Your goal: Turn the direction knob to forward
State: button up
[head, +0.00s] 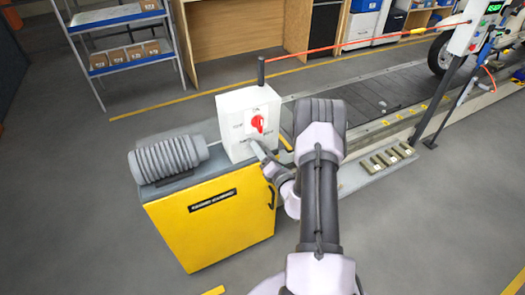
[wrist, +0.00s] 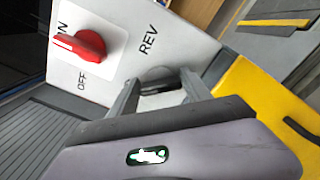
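The white control box (head: 248,110) stands on the yellow cabinet. My gripper (wrist: 160,79) is open, with one finger on each side of this knob. I cannot tell whether either finger touches it. In the head view my gripper (head: 256,150) is at the box's lower front, and the direction knob is hidden there. A forward label is not readable.
A red switch (wrist: 80,43) with ON and OFF lettering is above left of the grey knob in the wrist view. The yellow cabinet (head: 220,222) and a ribbed grey motor (head: 166,157) are close by. The slat conveyor (head: 375,92) runs behind my arm.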

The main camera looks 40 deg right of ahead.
jog(key=o, duration=0.3)
jog(key=shift+s, duration=0.15)
jog(key=p+v, duration=0.2)
jog(key=v, duration=1.5)
jog(key=shift+a+p, duration=0.15)
jog(key=shift+p, duration=0.25)
